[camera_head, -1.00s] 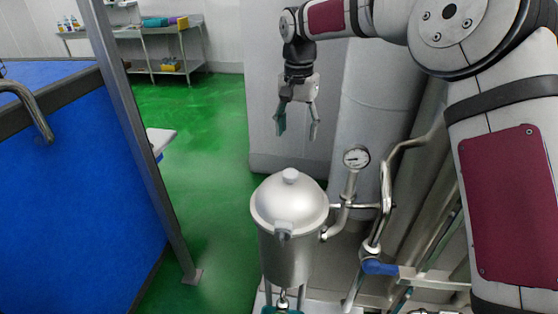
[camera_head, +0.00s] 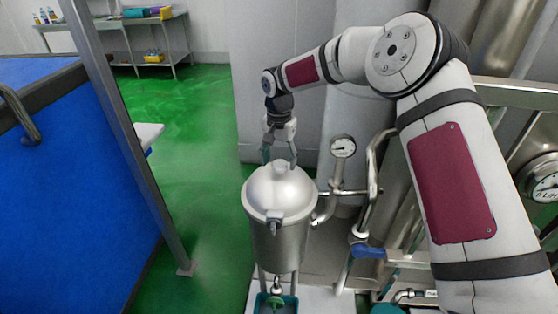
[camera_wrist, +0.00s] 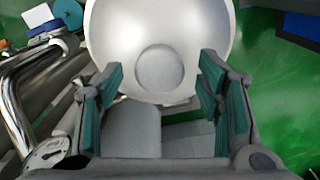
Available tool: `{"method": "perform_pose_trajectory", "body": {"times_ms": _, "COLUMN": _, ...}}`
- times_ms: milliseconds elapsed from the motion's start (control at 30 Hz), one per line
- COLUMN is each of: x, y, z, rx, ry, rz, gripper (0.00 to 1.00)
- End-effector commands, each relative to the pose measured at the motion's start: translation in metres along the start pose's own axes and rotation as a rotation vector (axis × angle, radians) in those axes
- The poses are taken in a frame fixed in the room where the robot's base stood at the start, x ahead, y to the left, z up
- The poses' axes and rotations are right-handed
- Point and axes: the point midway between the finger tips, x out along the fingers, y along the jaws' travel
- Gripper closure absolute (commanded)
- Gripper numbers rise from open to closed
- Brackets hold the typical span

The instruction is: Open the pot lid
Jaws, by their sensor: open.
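The silver pot (camera_head: 277,245) stands upright with its domed lid (camera_head: 268,200) seated on top. A round knob (camera_head: 280,167) sits at the top of the lid, and a latch-like clamp (camera_head: 274,221) shows at its front rim. My gripper (camera_head: 279,160) points down just behind and above the knob. In the wrist view, my gripper (camera_wrist: 163,92) is open, with green-padded fingers on either side. The knob (camera_wrist: 160,69) lies between and slightly beyond the fingertips, and the lid (camera_wrist: 190,30) fills the upper middle. No contact with the knob is clear.
A blue panel (camera_head: 70,200) with a metal post (camera_head: 125,140) is at left. Green floor (camera_head: 195,170) is clear between.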

Motion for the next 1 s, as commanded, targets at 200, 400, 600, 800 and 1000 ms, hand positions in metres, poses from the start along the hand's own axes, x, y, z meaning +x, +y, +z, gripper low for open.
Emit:
{"method": "perform_pose_trajectory", "body": {"times_ms": 200, "x": 0.0086, "y": 0.0002, "z": -0.0002, "rx": -0.001, "ry": 0.001, "rz": 0.0, "gripper": 0.4}}
{"method": "perform_pose_trajectory", "body": {"times_ms": 400, "x": 0.0087, "y": 0.0003, "z": -0.0002, "rx": -0.001, "ry": 0.001, "rz": 0.0, "gripper": 0.4}}
{"method": "perform_pose_trajectory", "body": {"times_ms": 600, "x": 0.0086, "y": 0.0003, "z": -0.0002, "rx": 0.0, "ry": 0.001, "rz": 0.0, "gripper": 0.83}}
{"method": "perform_pose_trajectory", "body": {"times_ms": 800, "x": 0.0085, "y": 0.0002, "z": -0.0003, "rx": 0.0, "ry": 0.0, "rz": 0.0, "gripper": 1.0}}
{"method": "perform_pose_trajectory", "body": {"times_ms": 1000, "x": 0.0051, "y": 0.0006, "z": 0.0004, "rx": 0.002, "ry": -0.027, "rz": 0.007, "gripper": 1.0}}
